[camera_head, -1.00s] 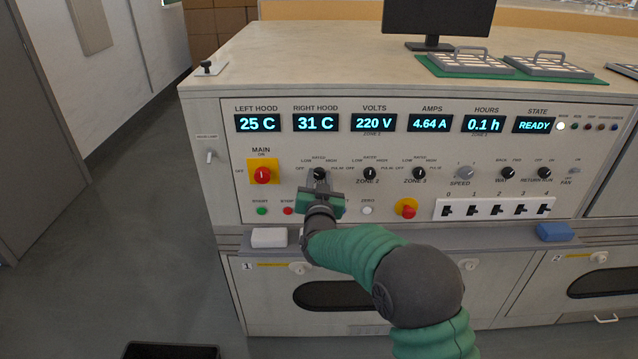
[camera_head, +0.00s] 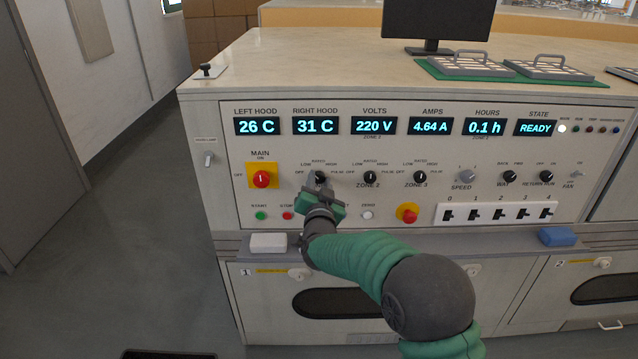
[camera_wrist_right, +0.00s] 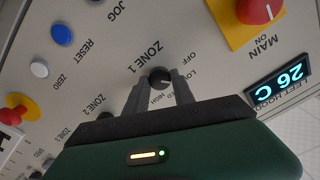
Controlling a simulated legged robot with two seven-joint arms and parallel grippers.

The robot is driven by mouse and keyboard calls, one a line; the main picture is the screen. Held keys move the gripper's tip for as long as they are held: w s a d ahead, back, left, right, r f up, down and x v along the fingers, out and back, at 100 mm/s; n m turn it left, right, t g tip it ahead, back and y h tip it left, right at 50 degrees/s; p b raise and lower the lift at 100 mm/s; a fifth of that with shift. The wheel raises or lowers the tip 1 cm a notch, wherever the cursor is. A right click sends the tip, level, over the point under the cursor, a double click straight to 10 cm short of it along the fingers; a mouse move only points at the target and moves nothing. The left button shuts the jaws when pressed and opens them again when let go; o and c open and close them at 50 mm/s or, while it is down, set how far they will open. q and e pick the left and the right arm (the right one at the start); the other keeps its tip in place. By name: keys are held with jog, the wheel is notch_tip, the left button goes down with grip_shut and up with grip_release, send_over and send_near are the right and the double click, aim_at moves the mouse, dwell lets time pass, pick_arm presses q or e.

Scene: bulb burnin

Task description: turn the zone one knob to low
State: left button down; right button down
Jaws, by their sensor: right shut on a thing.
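The zone one knob (camera_head: 320,177) is a small black dial on the console's front panel, right of the red main switch. My right gripper (camera_head: 316,184) reaches it from below and partly covers it and its lettering. In the right wrist view the knob (camera_wrist_right: 160,76) sits between the two grey fingertips, and the gripper (camera_wrist_right: 160,88) is shut on it. A pale mark on the knob points toward the side where LOW is printed; its exact setting is too small to tell. My left gripper is not in view.
The red main switch (camera_head: 261,179) on its yellow plate is close at left. The zone 2 knob (camera_head: 370,177) and zone 3 knob (camera_head: 420,177) are at right. Green (camera_head: 261,216) and red (camera_head: 287,216) buttons lie below. A ledge with a white block (camera_head: 268,243) runs beneath.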

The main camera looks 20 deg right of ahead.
jog(key=c, duration=1.1)
grip_release()
jog(key=shift+f, duration=0.25)
jog(key=shift+o, duration=0.2)
jog(key=shift+r, duration=0.1)
jog(key=shift+s+r, duration=0.1)
jog(key=p+v, duration=0.2)
jog(key=v, duration=1.4)
jog(key=shift+s, duration=0.3)
jog(key=shift+a, duration=0.2)
